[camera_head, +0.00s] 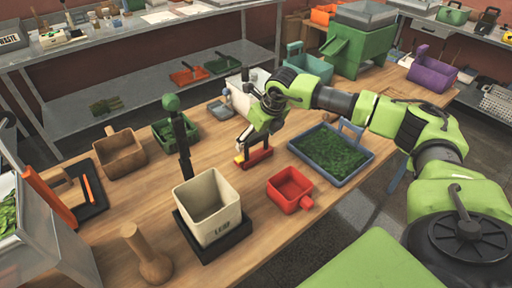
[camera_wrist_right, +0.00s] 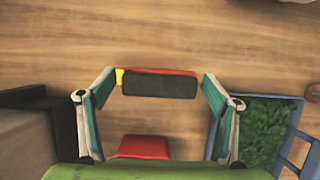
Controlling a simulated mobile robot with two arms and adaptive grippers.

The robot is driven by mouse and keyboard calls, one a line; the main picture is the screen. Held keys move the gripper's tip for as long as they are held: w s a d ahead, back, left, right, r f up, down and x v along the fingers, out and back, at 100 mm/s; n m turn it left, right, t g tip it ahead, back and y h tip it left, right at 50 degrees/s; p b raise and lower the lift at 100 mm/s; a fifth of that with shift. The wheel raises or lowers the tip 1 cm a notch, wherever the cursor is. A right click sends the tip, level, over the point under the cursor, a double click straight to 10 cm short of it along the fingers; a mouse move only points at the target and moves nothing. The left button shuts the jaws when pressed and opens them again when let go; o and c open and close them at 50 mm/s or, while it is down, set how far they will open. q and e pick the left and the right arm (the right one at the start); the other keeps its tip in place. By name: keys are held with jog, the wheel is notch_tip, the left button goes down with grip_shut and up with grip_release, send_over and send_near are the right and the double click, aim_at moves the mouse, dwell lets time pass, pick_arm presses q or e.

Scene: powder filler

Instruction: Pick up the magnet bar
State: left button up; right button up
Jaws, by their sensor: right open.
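The magnet bar (camera_head: 254,159) is red with a yellow end and lies on the wooden table. In the right wrist view the magnet bar (camera_wrist_right: 158,84) shows a dark face, a red edge and a yellow left end. My right gripper (camera_head: 245,150) is just above the bar in the head view. In the right wrist view my right gripper (camera_wrist_right: 158,88) is open, with one finger near each end of the bar and a gap between finger and bar. My left gripper is not in view.
A red scoop box (camera_head: 290,188) stands in front of the bar. A blue tray (camera_head: 345,170) with green leaves is to the right. A cream bin (camera_head: 208,208) on a dark base is at the front left. A green machine (camera_head: 358,48) stands behind.

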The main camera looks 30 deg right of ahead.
jog(key=shift+f, duration=0.1)
jog(key=c, duration=1.8)
jog(key=shift+o, duration=0.2)
